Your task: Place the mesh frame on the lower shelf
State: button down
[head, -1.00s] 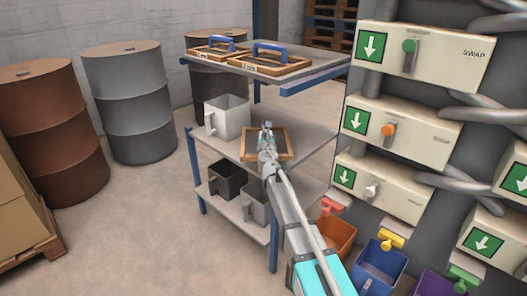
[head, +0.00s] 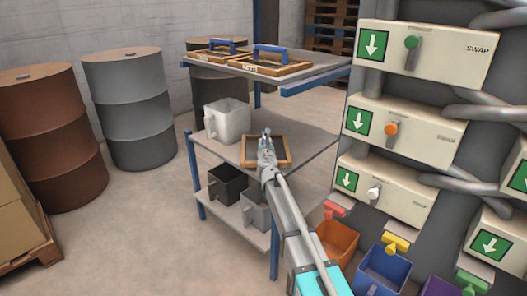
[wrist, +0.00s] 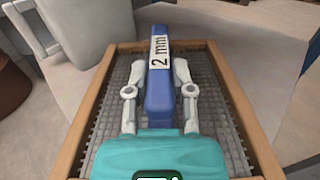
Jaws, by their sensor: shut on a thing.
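The mesh frame (head: 283,151) has a wooden rim and grey mesh. It is at the middle shelf (head: 318,140) of the rack, right of a white jug. In the wrist view its wooden rim (wrist: 232,95) surrounds my gripper, and its blue handle (wrist: 160,75) carries a "2 mm" label. My gripper (head: 265,138) is shut on that handle, with a finger on each side of it in the wrist view (wrist: 157,92). I cannot tell whether the frame rests on the shelf or is just above it. The bottom shelf (head: 234,222) holds jugs.
Two more mesh frames with blue handles (head: 283,62) lie on the top shelf (head: 310,75). A white jug (head: 228,122) stands left of the held frame. A dark jug (head: 226,183) and a grey jug (head: 255,208) stand below. The valve panel (head: 400,130) is close on the right.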

aim_at(253, 164)
jog(key=shift+f+b, duration=1.05)
jog(key=shift+f, duration=0.3)
jog(key=shift+f, duration=0.1)
jog(key=shift+c, duration=2.4)
grip_release()
jog(key=s, duration=0.4)
jog(key=s+d, duration=0.1)
jog(key=s, duration=0.7)
jog(key=shift+d, duration=0.25)
